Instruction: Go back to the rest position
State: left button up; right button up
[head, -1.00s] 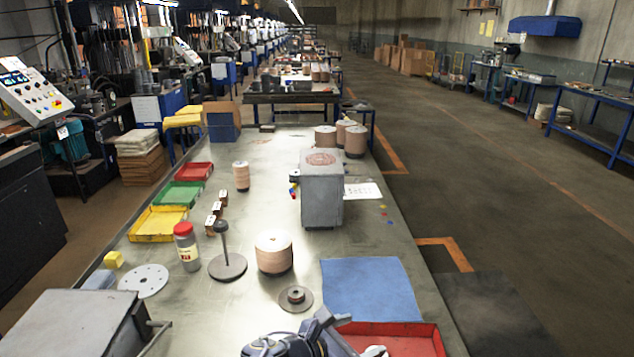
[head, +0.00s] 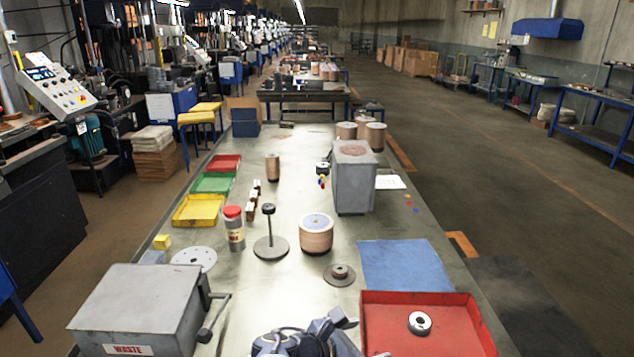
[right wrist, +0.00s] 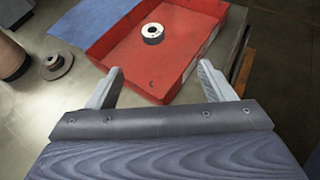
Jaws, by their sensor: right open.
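My right gripper (head: 360,336) is at the bottom edge of the head view, beside the near left part of the red tray (head: 376,299). In the right wrist view its two fingers (right wrist: 161,68) are spread wide with nothing between them. The red tray (right wrist: 100,45) lies beyond the fingertips in that view. A small metal ring with a dark centre (head: 419,323) lies inside the tray, apart from the fingers; it also shows in the right wrist view (right wrist: 152,33). My left gripper shows in neither view.
A grey WASTE box (head: 140,300) with a side handle stands at the near left. A blue mat (head: 404,265) lies behind the tray.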

jog(key=s+d+f+m+g+y, duration=0.5)
jog(key=s+d+m+g+y, duration=0.2)
jog(key=d+m, duration=0.15)
jog(key=s+d+r+m+t+y, duration=0.25)
jog(key=s+r+m+y, duration=0.2)
jog(key=s+m, duration=0.35)
jog(key=s+d+r+m+t+y, duration=0.25)
jog(key=s+r+m+t, duration=0.2)
jog(key=m, duration=0.45)
pick_arm(q)
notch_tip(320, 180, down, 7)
jog(key=b, duration=0.6)
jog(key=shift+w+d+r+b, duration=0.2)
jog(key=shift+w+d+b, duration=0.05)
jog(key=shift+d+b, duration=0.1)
pick_arm(e)
jog(key=shift+m+g, duration=0.45)
jog(key=shift+g, duration=0.25)
jog(key=f, duration=0.4)
jog(key=a+f, duration=0.1)
jog(key=f, duration=0.1)
jog(key=shift+s, duration=0.15)
